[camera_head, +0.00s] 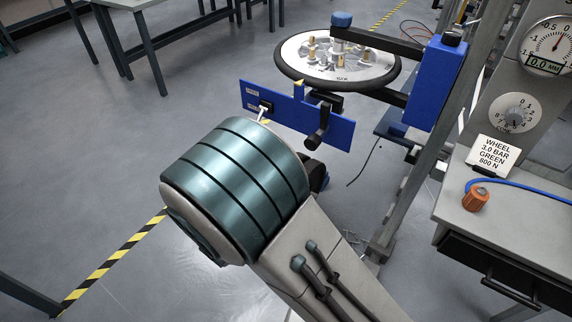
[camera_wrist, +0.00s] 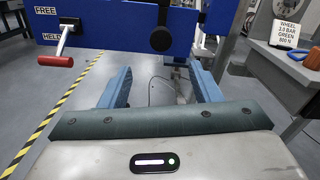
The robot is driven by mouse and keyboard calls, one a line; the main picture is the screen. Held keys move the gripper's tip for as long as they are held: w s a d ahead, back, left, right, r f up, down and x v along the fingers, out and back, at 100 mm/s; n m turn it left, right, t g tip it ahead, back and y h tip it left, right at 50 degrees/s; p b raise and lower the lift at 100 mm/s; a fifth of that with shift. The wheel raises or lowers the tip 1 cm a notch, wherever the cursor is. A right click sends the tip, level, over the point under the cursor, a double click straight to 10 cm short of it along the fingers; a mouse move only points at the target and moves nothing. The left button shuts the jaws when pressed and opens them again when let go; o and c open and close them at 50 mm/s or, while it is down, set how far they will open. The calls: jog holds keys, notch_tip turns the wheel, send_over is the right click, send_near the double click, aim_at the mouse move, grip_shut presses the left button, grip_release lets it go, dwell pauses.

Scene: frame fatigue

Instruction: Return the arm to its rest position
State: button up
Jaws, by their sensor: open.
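My gripper (camera_wrist: 161,78) shows in the wrist view as two blue fingers set wide apart, with nothing between them. In the head view my arm fills the lower middle and mostly hides the gripper. The arm reaches forward towards a blue panel (camera_head: 331,130) on a test stand. In the wrist view this panel (camera_wrist: 120,14) is above and beyond the fingers, apart from them. A lever with a red handle (camera_wrist: 54,61) sits at its left, by the FREE and HELD labels. The handle lies below the HELD label, clear of my fingers.
A wheel-like disc (camera_head: 339,62) lies flat on the stand, beside a blue upright block (camera_head: 434,84). A bench (camera_head: 545,215) at right holds a sign (camera_head: 494,155), an orange knob (camera_head: 476,199) and gauges. Floor at left is open, crossed by yellow-black tape (camera_head: 112,262).

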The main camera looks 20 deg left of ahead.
jog(key=d+r+m+g+h+p, duration=0.1)
jog(key=d+r+m+g+h, duration=0.2)
jog(key=d+m+g, duration=0.65)
jog(key=d+r+m+g+h+p, duration=0.1)
jog(key=d+r+m+g+h, duration=0.15)
jog(key=d+m, duration=0.75)
jog(key=s+d+r+m+g+y+p, duration=0.1)
jog(key=s+d+r+m+g+y, duration=0.1)
jog(key=s+d+r+m+y, duration=0.4)
jog(key=shift+s+d+r+m+g+y+p, duration=0.35)
jog(key=shift+s+d+m+y, duration=2.3)
jog(key=shift+m, duration=2.2)
jog(key=shift+w+d+h, duration=0.3)
jog(key=shift+h, duration=0.1)
jog(key=shift+c, duration=0.3)
